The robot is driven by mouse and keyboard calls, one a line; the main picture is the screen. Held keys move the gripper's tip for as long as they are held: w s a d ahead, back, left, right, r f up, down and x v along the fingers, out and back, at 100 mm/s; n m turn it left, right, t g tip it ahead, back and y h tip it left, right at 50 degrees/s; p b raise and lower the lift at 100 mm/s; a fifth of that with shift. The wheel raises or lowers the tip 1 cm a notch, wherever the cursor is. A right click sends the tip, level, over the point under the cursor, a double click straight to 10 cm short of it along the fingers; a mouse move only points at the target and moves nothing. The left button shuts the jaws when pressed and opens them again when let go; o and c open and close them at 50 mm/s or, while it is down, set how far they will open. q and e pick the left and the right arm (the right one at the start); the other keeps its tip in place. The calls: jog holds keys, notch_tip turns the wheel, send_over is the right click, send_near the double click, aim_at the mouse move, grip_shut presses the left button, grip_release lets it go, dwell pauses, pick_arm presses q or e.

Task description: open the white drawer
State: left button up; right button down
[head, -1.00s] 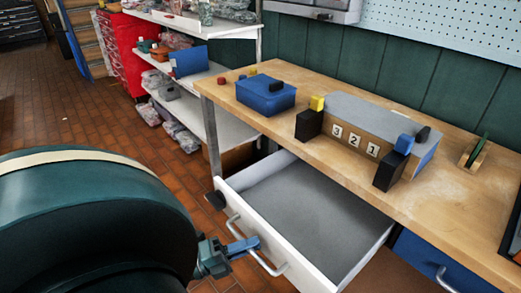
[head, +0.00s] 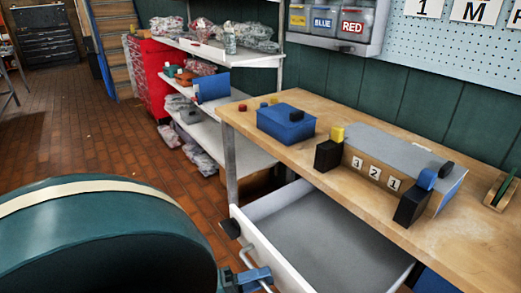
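The white drawer (head: 264,240) under the wooden workbench is pulled well out, and its grey inside looks empty. Its metal handle (head: 243,253) is on the front face, partly cut off by the bottom edge of the head view. My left gripper (head: 262,273) is at the handle, with its blue fingers on the bar; it appears shut on it. Part of the fingers is hidden or out of frame.
The wooden workbench (head: 330,183) carries a blue box (head: 286,124), a grey-topped block with number tiles (head: 390,150) and small coloured blocks. Shelves (head: 240,147) and a red cabinet (head: 150,80) stand behind at left. Brick floor is open at left.

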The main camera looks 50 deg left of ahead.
pick_arm(q)
jog(key=b+v, duration=0.1)
jog(key=v, duration=1.2)
jog(key=shift+b, duration=0.4)
jog(key=shift+f, duration=0.1)
